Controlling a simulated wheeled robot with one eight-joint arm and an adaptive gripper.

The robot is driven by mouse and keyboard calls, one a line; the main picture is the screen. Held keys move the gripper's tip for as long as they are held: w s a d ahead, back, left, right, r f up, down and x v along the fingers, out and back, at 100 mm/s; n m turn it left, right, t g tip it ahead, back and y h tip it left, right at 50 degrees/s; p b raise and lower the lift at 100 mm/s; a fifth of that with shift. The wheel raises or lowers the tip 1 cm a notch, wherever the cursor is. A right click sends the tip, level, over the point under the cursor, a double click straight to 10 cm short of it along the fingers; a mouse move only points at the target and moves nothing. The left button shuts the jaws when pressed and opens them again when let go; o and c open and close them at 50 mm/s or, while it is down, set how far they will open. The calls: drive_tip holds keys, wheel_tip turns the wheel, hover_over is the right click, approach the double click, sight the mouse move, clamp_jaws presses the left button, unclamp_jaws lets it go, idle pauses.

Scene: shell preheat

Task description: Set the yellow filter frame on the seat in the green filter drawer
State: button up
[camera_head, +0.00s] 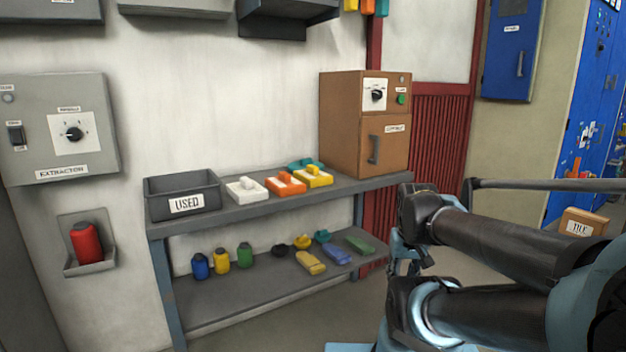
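The yellow filter frame (316,180) lies on the upper shelf of the grey rack, at the right end of a row of frames. It is a flat yellow block with a pale top and a raised yellow grip. An orange frame (284,188) is close on its left and a teal frame (301,163) is just behind it. The green filter drawer and its seat are not in view. My arm fills the right side of the picture, well to the right of the yellow frame. I cannot make out my gripper's fingers.
A white frame (245,195) and a grey bin marked USED (184,190) stand farther left on the upper shelf (235,214). A brown cabinet (341,130) stands at its right end. The lower shelf (240,300) holds several small bottles and coloured pieces. A grey extractor panel (90,155) is on the wall.

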drive_tip(key=shift+o, duration=1.4)
drive_tip(key=o, duration=0.5)
drive_tip(key=shift+s+a+r, duration=0.1)
drive_tip(key=shift+s+r, duration=0.1)
drive_tip(key=shift+r, duration=0.15)
drive_tip(key=o, duration=0.8)
drive_tip(key=w, duration=0.1)
drive_tip(key=w+a+r, duration=0.1)
drive_tip(key=w+n, duration=0.1)
drive_tip(key=shift+a+r+t+y, duration=0.25)
drive_tip(key=shift+r+t+y, duration=0.1)
drive_tip(key=shift+t+y, duration=0.05)
drive_tip(key=n+t+y, duration=0.6)
drive_tip(key=t+y, duration=0.1)
drive_tip(key=t, duration=0.1)
approach(314, 167)
drive_tip(key=x, duration=1)
drive_tip(key=shift+w, duration=0.2)
drive_tip(key=shift+f+x, duration=0.2)
drive_tip(key=shift+x, duration=2.65)
